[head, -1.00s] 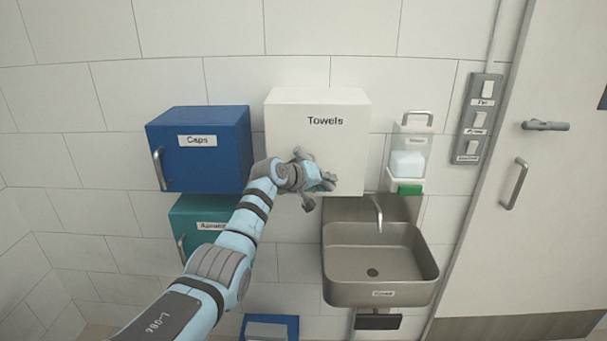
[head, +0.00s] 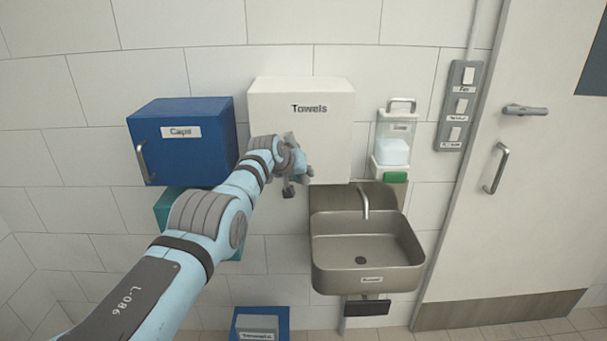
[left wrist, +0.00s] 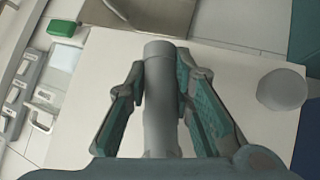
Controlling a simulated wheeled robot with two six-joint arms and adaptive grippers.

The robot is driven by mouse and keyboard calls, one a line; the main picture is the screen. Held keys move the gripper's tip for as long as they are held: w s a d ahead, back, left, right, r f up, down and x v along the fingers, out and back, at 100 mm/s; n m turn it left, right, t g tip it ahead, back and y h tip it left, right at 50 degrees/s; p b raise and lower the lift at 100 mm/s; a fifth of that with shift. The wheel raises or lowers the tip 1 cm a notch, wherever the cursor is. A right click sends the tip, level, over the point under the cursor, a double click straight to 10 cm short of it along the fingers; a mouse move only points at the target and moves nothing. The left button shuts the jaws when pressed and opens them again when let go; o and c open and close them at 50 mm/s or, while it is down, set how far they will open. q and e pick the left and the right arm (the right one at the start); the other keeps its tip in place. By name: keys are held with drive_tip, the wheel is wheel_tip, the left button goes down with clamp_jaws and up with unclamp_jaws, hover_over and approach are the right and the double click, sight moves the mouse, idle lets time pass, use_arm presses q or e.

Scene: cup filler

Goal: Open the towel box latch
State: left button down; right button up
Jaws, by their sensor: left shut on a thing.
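The white towel box (head: 325,120), labelled "Towels", hangs on the tiled wall in the middle of the head view. My left gripper (head: 299,182) is at its lower front, covering part of the lower left. In the left wrist view, my left gripper (left wrist: 160,75) has its two teal-padded fingers on either side of a grey cylindrical piece (left wrist: 160,110), shut on it, in front of the box's white face (left wrist: 230,85). This looks like the latch. A round grey piece (left wrist: 283,89) shows at the right of that view. My right gripper is not in view.
A blue caps box (head: 190,150) hangs left of the towel box, with a teal box (head: 163,207) below it. A metal sink (head: 365,250) is below right. A soap dispenser (head: 392,150), switches (head: 458,105) and a door (head: 510,230) are to the right.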

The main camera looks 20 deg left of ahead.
use_arm(q)
drive_tip(key=shift+r, duration=0.2)
drive_tip(key=c, duration=1.4)
unclamp_jaws()
drive_tip(key=shift+a, duration=0.1)
drive_tip(key=shift+f, duration=0.1)
drive_tip(key=shift+s+r, duration=0.2)
drive_tip(key=shift+r, duration=0.1)
drive_tip(key=s+r, duration=0.1)
drive_tip(key=s, duration=1.3)
drive_tip(key=shift+a+r, duration=0.15)
drive_tip(key=shift+a, duration=0.25)
